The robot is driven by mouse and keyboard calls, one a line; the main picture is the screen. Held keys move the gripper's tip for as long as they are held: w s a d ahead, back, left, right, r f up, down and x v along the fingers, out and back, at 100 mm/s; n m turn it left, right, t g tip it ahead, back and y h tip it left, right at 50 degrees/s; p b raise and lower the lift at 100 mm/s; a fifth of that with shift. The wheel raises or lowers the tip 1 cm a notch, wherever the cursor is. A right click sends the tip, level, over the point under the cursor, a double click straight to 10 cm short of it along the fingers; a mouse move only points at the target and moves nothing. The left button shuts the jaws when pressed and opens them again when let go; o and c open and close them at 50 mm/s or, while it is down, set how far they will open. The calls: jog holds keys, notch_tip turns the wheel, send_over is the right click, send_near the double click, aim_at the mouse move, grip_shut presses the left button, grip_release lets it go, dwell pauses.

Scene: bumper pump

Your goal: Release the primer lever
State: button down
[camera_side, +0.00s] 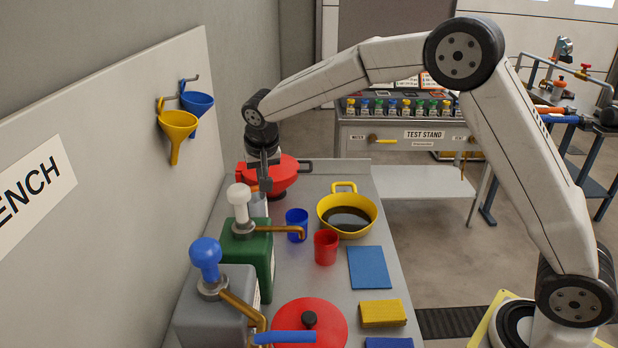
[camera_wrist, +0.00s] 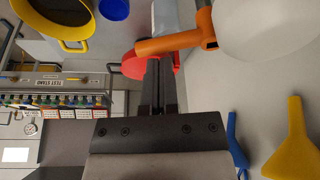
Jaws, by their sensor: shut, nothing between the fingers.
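I cannot surely pick out a primer lever. The green pump (camera_side: 262,250) has a white knob (camera_side: 239,195) and a copper-coloured spout (camera_side: 287,232). The grey pump (camera_side: 215,318) has a blue knob (camera_side: 206,252) and a similar spout (camera_side: 240,308). My gripper (camera_side: 265,186) points down, shut and empty, behind the white knob and in front of a red-lidded pot (camera_side: 285,180). In the wrist view, my gripper (camera_wrist: 158,68) shows beside an orange rod (camera_wrist: 168,43) and a large white dome (camera_wrist: 262,25). Contact with the rod is unclear.
A yellow pan (camera_side: 361,193) of dark liquid, a blue cup (camera_side: 296,218) and a red cup (camera_side: 326,252) stand to the right. A red lid (camera_side: 328,322) lies at the front. Two funnels (camera_side: 177,126) hang on the left wall panel.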

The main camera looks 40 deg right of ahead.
jog(key=shift+s+a+f+m, duration=0.1)
jog(key=shift+s+m, duration=0.1)
jog(key=shift+m, duration=0.1)
jog(key=shift+w+a, duration=0.1)
jog(key=shift+w, duration=0.05)
jog(key=shift+w+a, duration=0.35)
jog(key=shift+a, duration=0.15)
dwell(0.5)
notch_tip(320, 180, up, 12)
dwell(1.0)
jog(key=shift+s+f, duration=0.1)
jog(key=shift+f, duration=0.1)
